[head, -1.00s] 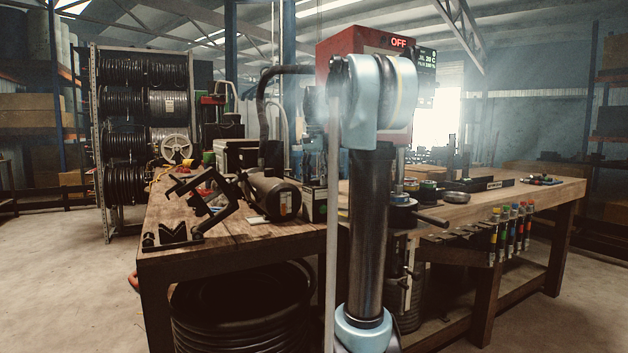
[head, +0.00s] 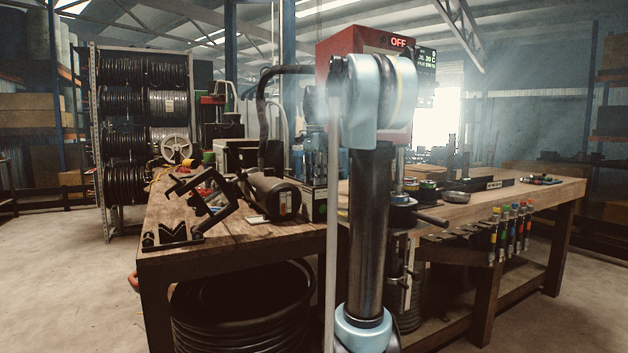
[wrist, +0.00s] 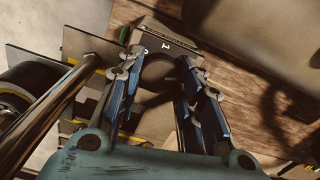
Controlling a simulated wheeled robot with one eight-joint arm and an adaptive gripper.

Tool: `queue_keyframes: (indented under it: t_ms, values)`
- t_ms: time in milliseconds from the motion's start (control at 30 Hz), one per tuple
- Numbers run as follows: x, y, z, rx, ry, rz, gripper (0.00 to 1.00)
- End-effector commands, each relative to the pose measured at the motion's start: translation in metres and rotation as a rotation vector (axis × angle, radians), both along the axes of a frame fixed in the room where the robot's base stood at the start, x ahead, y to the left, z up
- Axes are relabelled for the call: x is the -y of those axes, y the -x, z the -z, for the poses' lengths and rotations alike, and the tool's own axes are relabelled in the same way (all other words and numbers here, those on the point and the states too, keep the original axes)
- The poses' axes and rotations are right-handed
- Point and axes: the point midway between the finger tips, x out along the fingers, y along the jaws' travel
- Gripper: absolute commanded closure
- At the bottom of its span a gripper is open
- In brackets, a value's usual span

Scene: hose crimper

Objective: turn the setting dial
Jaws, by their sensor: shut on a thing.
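The setting dial (wrist: 158,72) is a dark round knob on a small box in the wrist view. The lower part of the dial is in shadow between the fingers. In the head view, a dark box (head: 314,207) stands on the bench beside the motor, just left of my arm. My arm hides much of the area behind it, and the dial cannot be made out there.
A cylindrical motor (head: 272,197) and a black clamp frame (head: 205,200) stand on the wooden bench (head: 190,248) to the left. A red machine (head: 345,48) reading "OFF" rises behind my arm. In the wrist view, a metal rod (wrist: 60,88) runs close along the left.

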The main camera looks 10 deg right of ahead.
Motion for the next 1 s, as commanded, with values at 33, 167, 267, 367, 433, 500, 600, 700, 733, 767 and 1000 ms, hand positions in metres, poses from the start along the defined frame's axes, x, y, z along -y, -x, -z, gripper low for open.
queue_keyframes:
  t_ms: [33,167,267,367,433,500,600,700,733,767,1000]
  values:
    - [-0.0007,-0.0007,0.0000,0.002,-0.001,0.030,0.90]
    - [-0.0008,-0.0007,-0.0001,0.001,-0.002,0.086,0.90]
    - [-0.0009,-0.0008,-0.0001,0.002,-0.001,0.100,0.90]
    - [-0.0009,-0.0009,-0.0001,0.001,-0.002,0.102,0.90]
    - [-0.0010,-0.0009,-0.0001,0.001,-0.002,0.102,0.90]
    - [-0.0010,-0.0009,-0.0001,0.001,-0.002,0.101,0.90]
    - [-0.0010,-0.0009,-0.0001,0.001,-0.002,0.101,0.50]
    - [-0.0009,-0.0008,-0.0001,0.002,-0.001,0.101,0.46]
    - [-0.0008,-0.0007,-0.0001,0.002,-0.001,0.101,0.46]
    - [-0.0008,-0.0006,-0.0001,0.002,-0.001,0.101,0.46]
    - [-0.0006,-0.0005,-0.0018,0.001,0.000,0.100,0.46]
